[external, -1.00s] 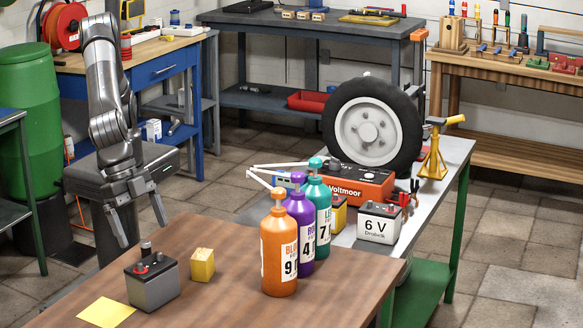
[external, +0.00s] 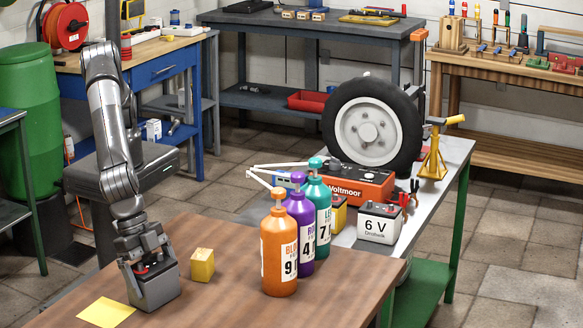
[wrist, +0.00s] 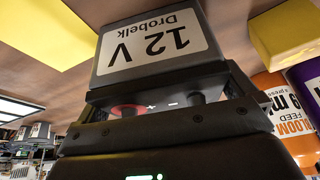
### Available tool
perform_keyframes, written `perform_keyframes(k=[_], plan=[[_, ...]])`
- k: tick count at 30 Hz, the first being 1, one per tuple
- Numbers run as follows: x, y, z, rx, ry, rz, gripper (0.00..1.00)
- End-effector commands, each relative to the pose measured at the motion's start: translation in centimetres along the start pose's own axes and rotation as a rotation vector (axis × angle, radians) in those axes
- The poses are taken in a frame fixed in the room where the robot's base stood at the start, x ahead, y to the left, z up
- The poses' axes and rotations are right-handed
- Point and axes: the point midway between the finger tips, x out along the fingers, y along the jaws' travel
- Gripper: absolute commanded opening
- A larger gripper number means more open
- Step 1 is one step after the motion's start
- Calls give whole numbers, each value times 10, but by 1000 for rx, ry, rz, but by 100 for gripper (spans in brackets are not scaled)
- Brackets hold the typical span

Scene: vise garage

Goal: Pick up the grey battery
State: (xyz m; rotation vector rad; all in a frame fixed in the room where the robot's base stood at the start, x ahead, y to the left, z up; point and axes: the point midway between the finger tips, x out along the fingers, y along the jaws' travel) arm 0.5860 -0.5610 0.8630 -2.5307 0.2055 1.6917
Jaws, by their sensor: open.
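The grey battery (external: 153,289) stands on the brown table (external: 235,255) at the front left. In the wrist view the battery (wrist: 215,62) shows a white label reading "12 V Drobelk", upside down, with a red and a dark terminal below it. My gripper (external: 146,268) is open and lowered over the battery's top from above. Its fingers reach down at the battery's upper part, one on either side. I cannot tell whether they touch it.
A yellow block (external: 202,265) stands just right of the battery. A yellow sheet (external: 106,312) lies at the front left. An orange bottle (external: 279,255), a purple bottle (external: 300,240) and a teal bottle (external: 319,225) stand further right. A white 6 V battery (external: 379,223) sits behind them.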

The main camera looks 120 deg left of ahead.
Motion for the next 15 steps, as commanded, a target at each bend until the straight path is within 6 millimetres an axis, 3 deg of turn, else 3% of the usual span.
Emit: perform_keyframes(k=[7, 15], plan=[[3, 0, 0, 0, 0, 1, 99], [2, 0, 0, 0, 0, 1, 77]])
